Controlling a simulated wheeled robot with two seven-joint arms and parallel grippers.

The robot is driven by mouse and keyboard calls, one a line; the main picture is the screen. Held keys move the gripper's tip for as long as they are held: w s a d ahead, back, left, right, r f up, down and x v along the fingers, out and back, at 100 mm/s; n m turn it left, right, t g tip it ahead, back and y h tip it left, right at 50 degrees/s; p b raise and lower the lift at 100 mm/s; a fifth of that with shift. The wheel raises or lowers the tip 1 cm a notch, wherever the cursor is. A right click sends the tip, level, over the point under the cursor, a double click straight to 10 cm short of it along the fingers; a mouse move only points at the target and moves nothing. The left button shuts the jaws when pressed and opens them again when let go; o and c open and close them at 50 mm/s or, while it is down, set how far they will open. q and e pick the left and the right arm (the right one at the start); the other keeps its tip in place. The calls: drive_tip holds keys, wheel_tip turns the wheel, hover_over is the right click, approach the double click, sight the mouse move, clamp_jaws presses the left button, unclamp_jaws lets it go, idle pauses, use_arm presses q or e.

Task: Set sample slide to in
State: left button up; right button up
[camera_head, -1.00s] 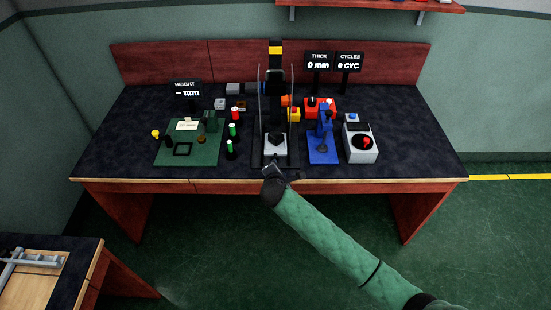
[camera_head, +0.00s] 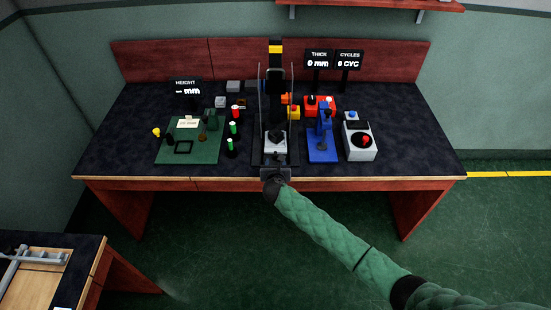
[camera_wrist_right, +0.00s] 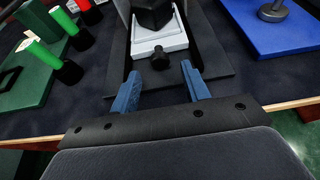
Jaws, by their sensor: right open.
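The sample slide (camera_wrist_right: 158,36) is a light grey block with a black knob (camera_wrist_right: 160,58) on its near side, on the dark base of the central press. It also shows in the head view (camera_head: 274,149), under the dark press head. My right gripper (camera_wrist_right: 160,85) is open, its two blue fingers on either side of the space just in front of the knob. The knob lies beyond the fingertips, not between them. In the head view the right gripper (camera_head: 273,172) is at the table's front edge, and its jaws are hard to make out. My left gripper is not in view.
Clear upright guards (camera_head: 291,112) flank the press. Left stand red and green-capped posts (camera_head: 232,128) and a green board (camera_head: 203,150). Right are a blue stand (camera_head: 323,148) and a grey box with a red knob (camera_head: 361,139). The table's front edge (camera_head: 370,180) runs below the gripper.

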sight(276, 158)
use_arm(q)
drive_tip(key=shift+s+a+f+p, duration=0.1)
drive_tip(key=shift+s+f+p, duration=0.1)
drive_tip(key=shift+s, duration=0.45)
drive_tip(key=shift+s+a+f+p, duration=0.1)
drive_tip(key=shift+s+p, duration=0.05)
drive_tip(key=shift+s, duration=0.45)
use_arm(e)
drive_tip(key=shift+x, duration=1.75)
drive_tip(key=shift+c, duration=0.3)
